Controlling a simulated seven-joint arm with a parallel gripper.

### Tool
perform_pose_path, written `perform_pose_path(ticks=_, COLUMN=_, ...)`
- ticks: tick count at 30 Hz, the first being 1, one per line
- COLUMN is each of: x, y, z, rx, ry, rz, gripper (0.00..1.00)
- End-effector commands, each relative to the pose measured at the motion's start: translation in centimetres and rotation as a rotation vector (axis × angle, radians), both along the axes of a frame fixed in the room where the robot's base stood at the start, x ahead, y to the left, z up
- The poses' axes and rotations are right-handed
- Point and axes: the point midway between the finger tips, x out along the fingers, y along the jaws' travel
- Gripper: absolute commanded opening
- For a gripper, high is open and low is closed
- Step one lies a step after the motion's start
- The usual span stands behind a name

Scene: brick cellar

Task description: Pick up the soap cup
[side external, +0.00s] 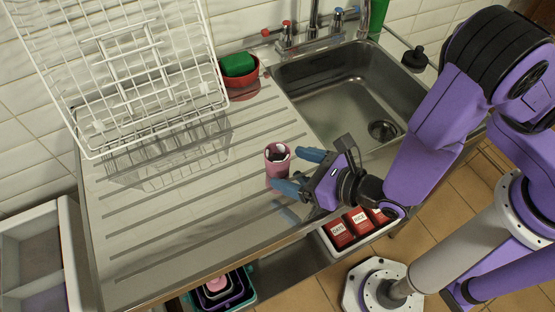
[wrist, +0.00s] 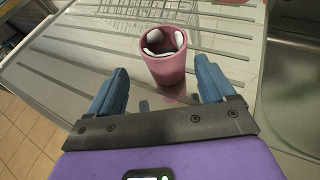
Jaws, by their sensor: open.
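A pink cup (side external: 277,171), which looks like the soap cup, stands upright on the ridged metal drainboard (side external: 180,225). White and dark contents show at its mouth. My gripper (side external: 298,172) is open, with its two blue fingers low over the drainboard on the cup's right side. In the wrist view the cup (wrist: 163,69) stands ahead, centred across the gap between the spread fingers. The fingers appear not to touch it. The cup's lower part shows clearly in the wrist view.
A white wire rack (side external: 140,75) stands at the back left. A red bowl with a green sponge (side external: 238,64) is behind the cup. The sink basin (side external: 345,90) lies to the right. Containers labelled in white (side external: 340,233) and nested boxes (side external: 222,290) sit below the front edge.

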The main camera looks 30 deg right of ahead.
Motion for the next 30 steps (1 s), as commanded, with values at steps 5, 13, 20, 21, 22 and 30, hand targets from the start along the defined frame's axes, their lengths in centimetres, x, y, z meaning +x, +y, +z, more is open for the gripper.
perform_pose_path(ticks=5, x=0.9, y=0.2, z=-0.5, rx=-0.001, ry=0.001, rz=-0.003, gripper=0.83)
perform_pose_path(ticks=13, x=4.0, y=1.2, z=-2.2, rx=0.002, ry=0.000, rz=-0.004, gripper=0.83)
perform_pose_path(ticks=20, x=4.8, y=1.7, z=-2.6, rx=0.000, ry=0.000, rz=0.000, gripper=0.83)
perform_pose_path(ticks=21, x=4.8, y=1.7, z=-2.6, rx=0.000, ry=0.000, rz=0.000, gripper=0.83)
perform_pose_path(ticks=22, x=4.8, y=1.7, z=-2.5, rx=0.000, ry=0.000, rz=0.000, gripper=0.83)
perform_pose_path(ticks=30, x=4.7, y=1.7, z=-2.5, rx=0.000, ry=0.000, rz=0.000, gripper=0.27)
